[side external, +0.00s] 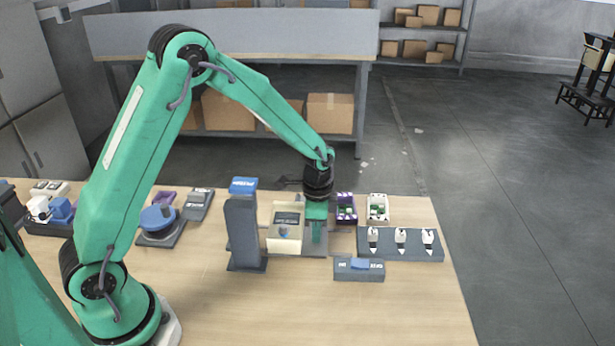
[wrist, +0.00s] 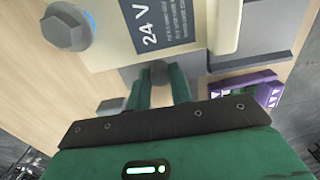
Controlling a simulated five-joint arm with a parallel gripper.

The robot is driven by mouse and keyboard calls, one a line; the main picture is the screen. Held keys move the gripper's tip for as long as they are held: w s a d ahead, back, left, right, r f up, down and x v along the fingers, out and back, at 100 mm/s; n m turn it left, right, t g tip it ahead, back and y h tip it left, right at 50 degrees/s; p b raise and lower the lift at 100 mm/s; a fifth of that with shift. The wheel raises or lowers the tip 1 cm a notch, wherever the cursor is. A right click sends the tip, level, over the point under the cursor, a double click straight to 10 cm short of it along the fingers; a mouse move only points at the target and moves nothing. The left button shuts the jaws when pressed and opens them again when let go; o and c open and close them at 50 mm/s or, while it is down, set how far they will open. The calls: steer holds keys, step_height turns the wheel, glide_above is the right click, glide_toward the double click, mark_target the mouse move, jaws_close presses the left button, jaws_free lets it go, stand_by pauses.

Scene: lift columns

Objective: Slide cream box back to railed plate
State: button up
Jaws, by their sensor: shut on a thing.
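The cream box (side external: 285,243) stands in the middle of the table, with a dark label on its face. In the wrist view the cream box (wrist: 108,52) fills the upper middle and its label reads "24 V". A grey plate, which looks like the railed plate (side external: 322,244), shows beside and under the box's right side; its rails are not clear. My gripper (side external: 316,236) is low at the box's right side.
A dark upright column (side external: 243,232) stands close left of the box. A purple tray (side external: 346,209) and a cream tray (side external: 378,209) lie to the right, behind a dark block with several white pieces (side external: 400,245). A grey block (side external: 359,270) lies in front. The table's front is clear.

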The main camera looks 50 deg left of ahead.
steer(key=shift+w+d, duration=1.75)
steer(key=shift+w, duration=0.05)
steer(key=o, duration=0.8)
steer(key=shift+c, duration=0.2)
steer(key=shift+r, duration=0.2)
steer(key=shift+r, duration=2.85)
